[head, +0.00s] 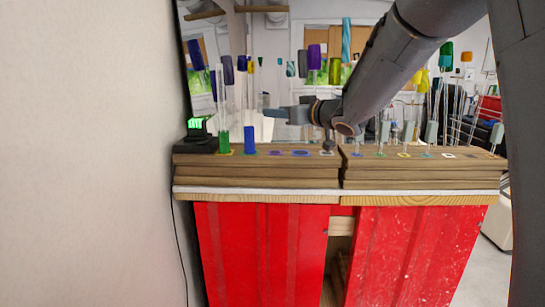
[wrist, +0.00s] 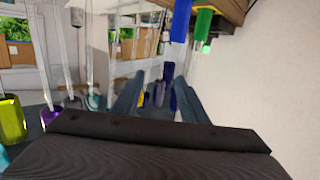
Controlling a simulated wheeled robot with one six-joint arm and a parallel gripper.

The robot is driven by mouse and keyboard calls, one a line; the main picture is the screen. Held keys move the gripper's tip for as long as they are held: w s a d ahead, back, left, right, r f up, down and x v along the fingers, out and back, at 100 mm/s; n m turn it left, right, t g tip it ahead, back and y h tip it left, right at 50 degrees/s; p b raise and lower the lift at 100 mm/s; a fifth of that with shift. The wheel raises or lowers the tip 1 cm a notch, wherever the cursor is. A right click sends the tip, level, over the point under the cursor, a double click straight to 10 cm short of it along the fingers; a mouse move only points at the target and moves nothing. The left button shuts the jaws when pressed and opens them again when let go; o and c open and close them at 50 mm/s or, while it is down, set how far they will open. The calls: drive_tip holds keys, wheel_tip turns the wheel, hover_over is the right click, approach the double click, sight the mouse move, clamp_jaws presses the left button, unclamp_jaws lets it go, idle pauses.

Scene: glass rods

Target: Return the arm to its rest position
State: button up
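My gripper (head: 270,112) reaches in from the right in the head view. It points left, above the left part of the wooden rack top (head: 257,172), close to the upright rods there. In the wrist view its two fingers (wrist: 160,85) stand apart with nothing seen held between them. A clear rod with a green lower end (head: 223,140) and one with a blue lower end (head: 250,141) stand at the left. The same green (wrist: 203,25) and blue (wrist: 181,20) ends show at the top of the wrist view, which looks upside down. My arm hides part of the middle.
Several clear rods with coloured ends, one yellow (head: 420,79), stand on the right half of the rack. A small device with a green display (head: 196,125) sits at the left end beside a pale wall (head: 85,150). The rack rests above red panels (head: 262,250).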

drive_tip(key=s+d+f+m+g+h+b, duration=0.1)
drive_tip(key=s+d+f+m+h, duration=0.15)
drive_tip(key=s+d+f, duration=0.4)
drive_tip(key=s+d+f+m+g+h+b, duration=0.15)
drive_tip(key=d+f+h, duration=0.25)
drive_tip(key=f, duration=0.5)
drive_tip(key=s+d+f+m+g+h+b, duration=0.1)
drive_tip(key=s+d+f+m+h, duration=0.15)
drive_tip(key=d+f, duration=0.35)
drive_tip(key=s+f+g, duration=0.3)
drive_tip(key=s+f, duration=0.2)
drive_tip(key=s, duration=0.4)
drive_tip(key=s+f+m+g+h+b, duration=0.1)
drive_tip(key=s+f+g, duration=0.2)
drive_tip(key=s, duration=0.6)
drive_tip(key=s+f+g+b, duration=0.1)
drive_tip(key=s+f+g, duration=0.2)
drive_tip(key=s+f, duration=0.4)
drive_tip(key=shift+s+d+f, duration=0.3)
drive_tip(key=shift+s+d, duration=0.15)
drive_tip(key=shift+s, duration=0.75)
drive_tip(key=shift+m, duration=0.25)
